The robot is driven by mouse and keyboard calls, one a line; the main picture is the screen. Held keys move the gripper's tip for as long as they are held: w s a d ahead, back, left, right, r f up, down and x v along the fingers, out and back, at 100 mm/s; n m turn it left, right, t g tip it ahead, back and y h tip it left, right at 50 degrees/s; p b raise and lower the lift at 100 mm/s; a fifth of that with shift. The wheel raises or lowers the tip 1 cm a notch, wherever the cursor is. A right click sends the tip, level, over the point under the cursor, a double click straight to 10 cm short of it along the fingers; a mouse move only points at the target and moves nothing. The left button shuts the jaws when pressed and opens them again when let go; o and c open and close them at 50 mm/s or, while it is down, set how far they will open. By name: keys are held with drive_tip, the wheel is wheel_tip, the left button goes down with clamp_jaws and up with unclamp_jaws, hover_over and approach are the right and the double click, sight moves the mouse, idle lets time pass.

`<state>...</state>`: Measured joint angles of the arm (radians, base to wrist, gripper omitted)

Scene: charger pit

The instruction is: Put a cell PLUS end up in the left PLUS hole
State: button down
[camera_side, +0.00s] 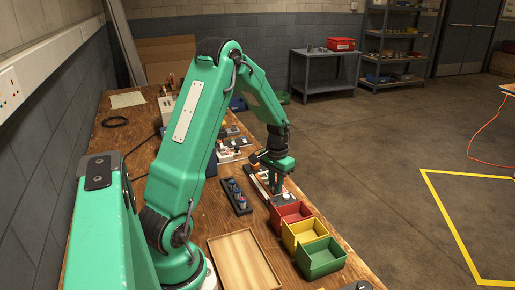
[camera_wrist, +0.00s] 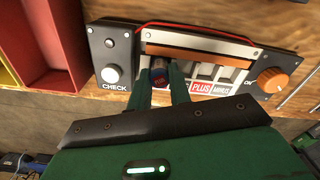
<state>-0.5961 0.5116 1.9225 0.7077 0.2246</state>
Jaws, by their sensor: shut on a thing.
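The charger (camera_wrist: 205,62), a dark panel with a pale face and a row of holes, lies beneath my gripper in the wrist view. My gripper (camera_wrist: 167,76) is shut on a cell (camera_wrist: 158,74), whose label reads PLUS, at the left end of the row. I cannot tell whether the cell is inside the hole or just above it. Labels PLUS and MINUS show to the right of my fingers; the label under them is mostly hidden. In the side view my gripper (camera_side: 276,180) points down at the charger, which is largely hidden behind it.
A rack of cells (camera_side: 236,196) stands left of my gripper. Red (camera_side: 290,215), yellow (camera_side: 303,233) and green (camera_side: 320,257) bins stand in front, with a wooden tray (camera_side: 243,262) beside them. The charger has a CHECK button (camera_wrist: 111,74) and an orange knob (camera_wrist: 272,80).

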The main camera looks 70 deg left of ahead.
drive_tip(key=shift+f, duration=0.35)
idle(0.4)
drive_tip(key=c, duration=1.2)
unclamp_jaws()
drive_tip(key=shift+r, duration=0.2)
drive_tip(key=shift+r, duration=3.35)
drive_tip(key=shift+r, duration=0.1)
